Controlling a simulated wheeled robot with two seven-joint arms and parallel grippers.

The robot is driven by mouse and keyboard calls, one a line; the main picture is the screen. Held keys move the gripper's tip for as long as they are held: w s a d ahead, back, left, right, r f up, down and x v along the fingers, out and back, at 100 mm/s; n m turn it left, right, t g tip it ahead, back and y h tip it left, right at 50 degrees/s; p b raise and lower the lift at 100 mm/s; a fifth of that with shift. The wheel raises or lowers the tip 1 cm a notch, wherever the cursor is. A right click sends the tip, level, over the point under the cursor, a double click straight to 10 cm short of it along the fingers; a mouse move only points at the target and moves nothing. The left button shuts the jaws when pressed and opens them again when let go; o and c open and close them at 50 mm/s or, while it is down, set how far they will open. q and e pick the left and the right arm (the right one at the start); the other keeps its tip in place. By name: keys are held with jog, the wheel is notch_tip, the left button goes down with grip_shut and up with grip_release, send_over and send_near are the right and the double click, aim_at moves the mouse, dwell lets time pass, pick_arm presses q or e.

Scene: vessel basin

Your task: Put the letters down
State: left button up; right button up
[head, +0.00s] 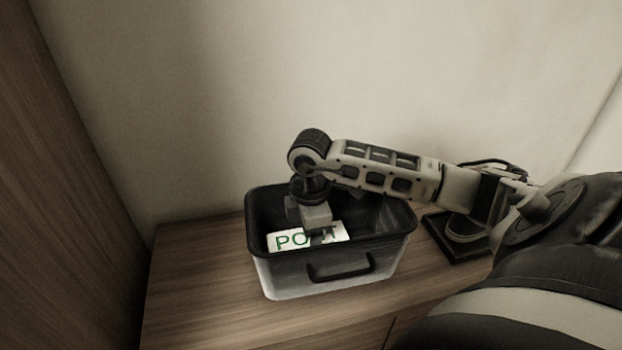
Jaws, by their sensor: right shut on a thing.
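A white card with green letters, "PO" readable (285,241), is inside a basin with a dark rim and a pale lower body (285,280). My right gripper (322,236) reaches down into the basin from above and is shut on the card. The gripper covers the rest of the lettering. I cannot tell whether the card touches the basin floor. My left gripper is not in view.
The basin stands on a wooden surface (200,290) with a dark handle (341,270) facing front. A dark-based object (458,240) stands to its right, partly behind my arm. A plain wall is behind, and a wooden panel (60,180) rises at left.

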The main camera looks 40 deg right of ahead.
notch_tip(320, 180, down, 2)
jog(key=shift+f, duration=0.2)
notch_tip(320, 180, down, 4)
jog(key=shift+r+b, duration=0.1)
jog(key=shift+b, duration=0.85)
jog(key=shift+f, duration=0.35)
jog(key=o, duration=1)
jog(key=shift+f, duration=0.1)
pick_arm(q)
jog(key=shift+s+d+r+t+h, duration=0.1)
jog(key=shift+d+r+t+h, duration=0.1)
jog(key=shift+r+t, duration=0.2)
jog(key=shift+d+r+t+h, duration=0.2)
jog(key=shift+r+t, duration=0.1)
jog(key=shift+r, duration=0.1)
